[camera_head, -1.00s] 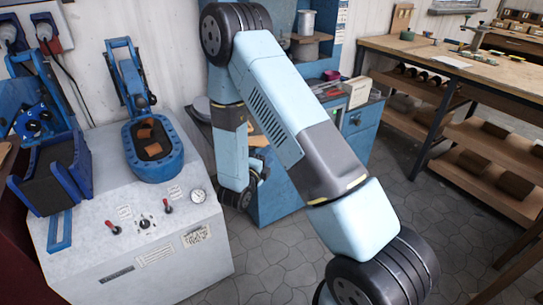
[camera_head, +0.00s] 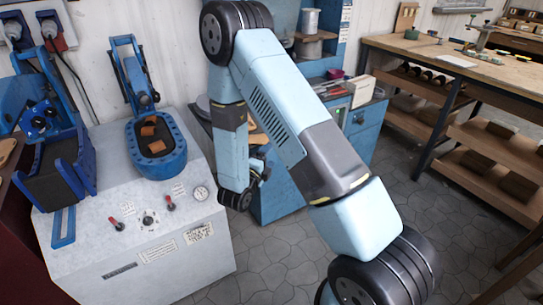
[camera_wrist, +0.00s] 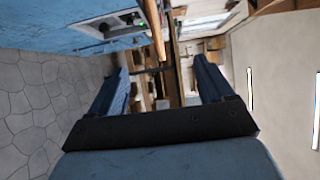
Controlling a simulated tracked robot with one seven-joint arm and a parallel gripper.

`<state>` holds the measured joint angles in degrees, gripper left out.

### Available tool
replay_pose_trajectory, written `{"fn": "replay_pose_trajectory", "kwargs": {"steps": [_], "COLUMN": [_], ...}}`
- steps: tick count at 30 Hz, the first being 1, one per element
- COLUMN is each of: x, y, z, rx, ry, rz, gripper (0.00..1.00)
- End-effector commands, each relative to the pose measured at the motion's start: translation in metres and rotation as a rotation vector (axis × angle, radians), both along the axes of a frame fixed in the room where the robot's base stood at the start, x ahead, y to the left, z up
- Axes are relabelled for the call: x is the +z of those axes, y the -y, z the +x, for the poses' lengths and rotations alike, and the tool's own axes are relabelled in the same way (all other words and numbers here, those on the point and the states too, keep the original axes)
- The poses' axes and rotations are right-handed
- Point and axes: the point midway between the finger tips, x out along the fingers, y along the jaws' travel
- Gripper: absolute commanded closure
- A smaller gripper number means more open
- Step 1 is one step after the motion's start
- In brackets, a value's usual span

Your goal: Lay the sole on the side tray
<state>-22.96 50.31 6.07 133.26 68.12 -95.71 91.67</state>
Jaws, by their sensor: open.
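My gripper (camera_wrist: 163,82) is open in the wrist view, with its two dark blue fingers apart and nothing held between them. In the head view my arm mostly hides it. I cannot identify the sole for certain. A tan piece (camera_head: 8,150) is cut off at the left edge of the head view, and small brown pieces (camera_head: 152,130) lie in the blue oval press (camera_head: 175,165). A tan surface (camera_head: 257,139) shows partly behind my arm on the blue cabinet. A thin tan edge (camera_wrist: 154,30) appears beyond the fingers in the wrist view. I cannot make out the side tray.
The blue cabinet (camera_head: 285,190) stands behind my arm, with a box (camera_head: 360,90) and tools on top. The white machine (camera_head: 115,260) with levers and a gauge stands at left. A wooden workbench (camera_head: 450,60) with shelves is at right. Grey floor lies open between.

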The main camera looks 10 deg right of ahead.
Motion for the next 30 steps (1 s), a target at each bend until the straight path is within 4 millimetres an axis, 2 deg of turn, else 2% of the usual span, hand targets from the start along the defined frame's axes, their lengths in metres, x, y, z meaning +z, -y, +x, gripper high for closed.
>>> {"fn": "replay_pose_trajectory", "kwargs": {"steps": [12, 18, 24, 30], "x": [-0.001, -0.001, -0.001, 0.0], "y": [-0.055, -0.074, -0.082, -0.082], "z": [-0.059, -0.081, -0.09, -0.088], "rx": [0.006, 0.004, 0.002, 0.003], "ry": [-0.003, -0.001, -0.001, -0.011], "rz": [0.0, 0.0, 0.0, 0.011], "gripper": [0.19, 0.19, 0.19, 0.19]}}
